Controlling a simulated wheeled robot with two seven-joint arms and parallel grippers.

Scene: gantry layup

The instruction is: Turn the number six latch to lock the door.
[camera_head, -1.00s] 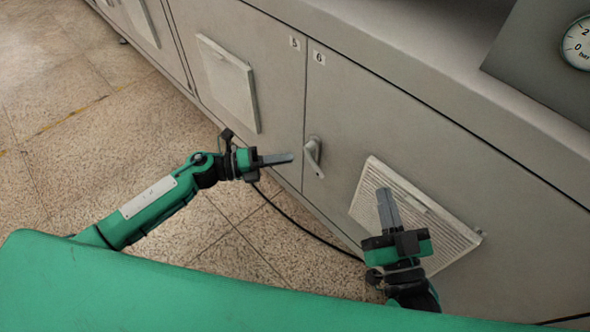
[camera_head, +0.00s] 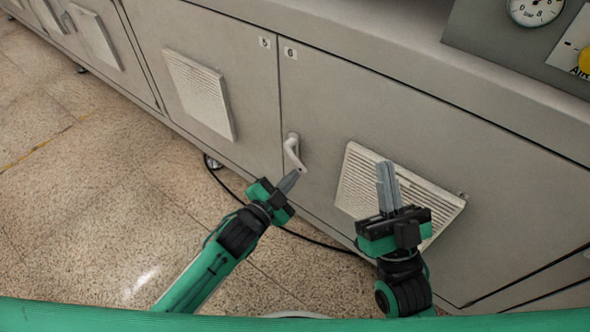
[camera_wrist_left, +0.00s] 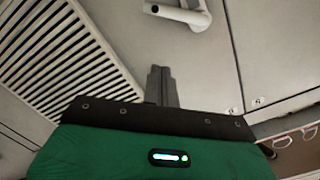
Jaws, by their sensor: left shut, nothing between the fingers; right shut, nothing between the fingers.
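The number six latch (camera_head: 291,147) is a light grey lever on the left edge of the door marked 6 (camera_head: 320,110). Its handle hangs down, with its lower end slanting to the right. My left gripper (camera_head: 296,174) is shut and empty, its tips close below the handle's lower end; I cannot tell whether they touch. In the left wrist view the latch (camera_wrist_left: 178,12) is at the top edge, partly cut off, and the shut fingers (camera_wrist_left: 160,72) appear apart from it. My right gripper (camera_head: 386,166) is shut and empty, in front of the door's vent.
The slatted vent (camera_head: 357,185) juts from door 6, right of the latch. Door 5, with its own vent (camera_head: 200,95), is across the seam to the left. A black cable (camera_head: 232,190) lies on the floor along the cabinet. A gauge panel (camera_head: 475,30) is at the top right.

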